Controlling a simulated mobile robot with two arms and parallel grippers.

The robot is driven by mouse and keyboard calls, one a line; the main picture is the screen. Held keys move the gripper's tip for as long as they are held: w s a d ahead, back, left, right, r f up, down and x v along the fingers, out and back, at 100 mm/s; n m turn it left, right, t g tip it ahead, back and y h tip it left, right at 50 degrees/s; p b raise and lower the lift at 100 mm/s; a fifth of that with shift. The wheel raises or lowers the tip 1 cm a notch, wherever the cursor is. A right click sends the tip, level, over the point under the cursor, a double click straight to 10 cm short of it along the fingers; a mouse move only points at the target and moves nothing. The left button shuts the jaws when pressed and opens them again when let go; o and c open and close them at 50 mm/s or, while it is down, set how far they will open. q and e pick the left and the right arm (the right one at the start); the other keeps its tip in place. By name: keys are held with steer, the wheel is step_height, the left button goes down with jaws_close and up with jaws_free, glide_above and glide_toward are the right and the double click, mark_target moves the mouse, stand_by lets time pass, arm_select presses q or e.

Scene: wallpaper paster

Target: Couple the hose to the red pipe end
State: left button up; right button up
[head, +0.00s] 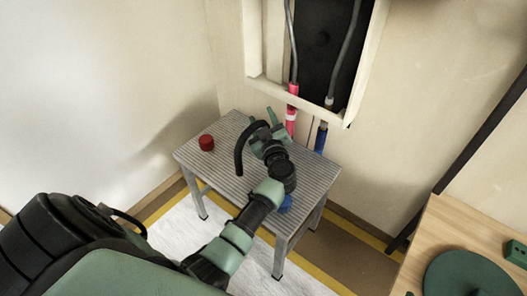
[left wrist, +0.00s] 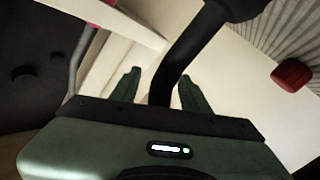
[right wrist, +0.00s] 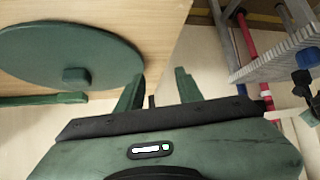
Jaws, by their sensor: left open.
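The red pipe end (head: 292,100), with a pale band, hangs below a wall opening behind the grey slatted table (head: 225,125). My left gripper (head: 275,120) is open above the table, in front of the red pipe. A curved black hose (head: 239,158) arcs beside it. In the left wrist view the hose (left wrist: 185,60) passes between the open fingers; contact with them cannot be told. Its thicker end lies at the top of that view. My right gripper (right wrist: 158,85) is open and empty, outside the head view.
A red cap (head: 206,143) and a blue cap (head: 285,203) are on the table. A blue pipe (head: 321,138) hangs right of the red one. A wooden table (head: 430,230) with a green disc (head: 470,275) stands at the right. The table's left part is mostly clear.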

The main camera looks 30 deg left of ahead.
arm_select(q)
jaws_close()
steer(key=shift+r, duration=0.1)
stand_by(1.4)
